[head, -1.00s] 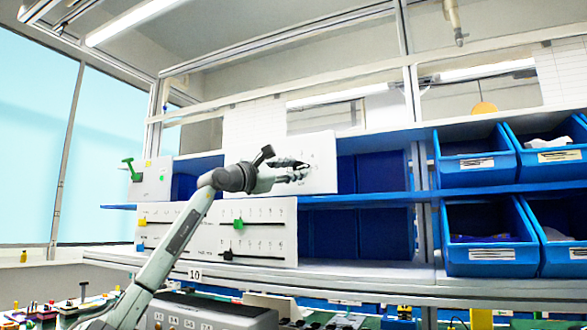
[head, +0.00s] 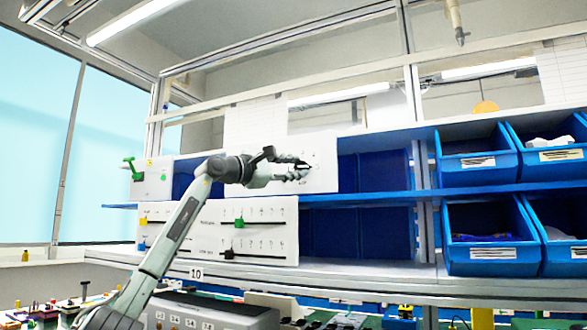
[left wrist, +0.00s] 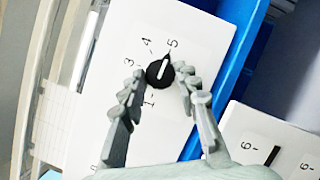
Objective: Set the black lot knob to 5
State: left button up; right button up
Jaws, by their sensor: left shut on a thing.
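The black knob (left wrist: 160,73) is a round dial on a white panel (left wrist: 168,18) with printed numbers; 1, 3, 4 and 5 are readable around it. Its white pointer line points up and slightly right, toward the 5 (left wrist: 172,43). My left gripper (left wrist: 159,75) has its fingers on either side of the knob and is shut on it. In the head view my left gripper (head: 303,168) is at the white panel (head: 323,150) on the upper shelf and largely hides the knob. My right gripper is not in view.
A white slider panel (head: 270,212) with green, black and yellow handles stands on the shelf below. A white box with a green lever (head: 134,168) is at the left. Blue bins (head: 475,163) fill the right shelves.

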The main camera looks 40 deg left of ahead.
pick_arm(q)
jog(key=o, duration=1.2)
jog(key=shift+c, duration=0.2)
jog(key=shift+s, duration=0.1)
jog(key=s+f, duration=0.2)
jog(key=s, duration=0.9)
jog(key=shift+s+a, duration=0.35)
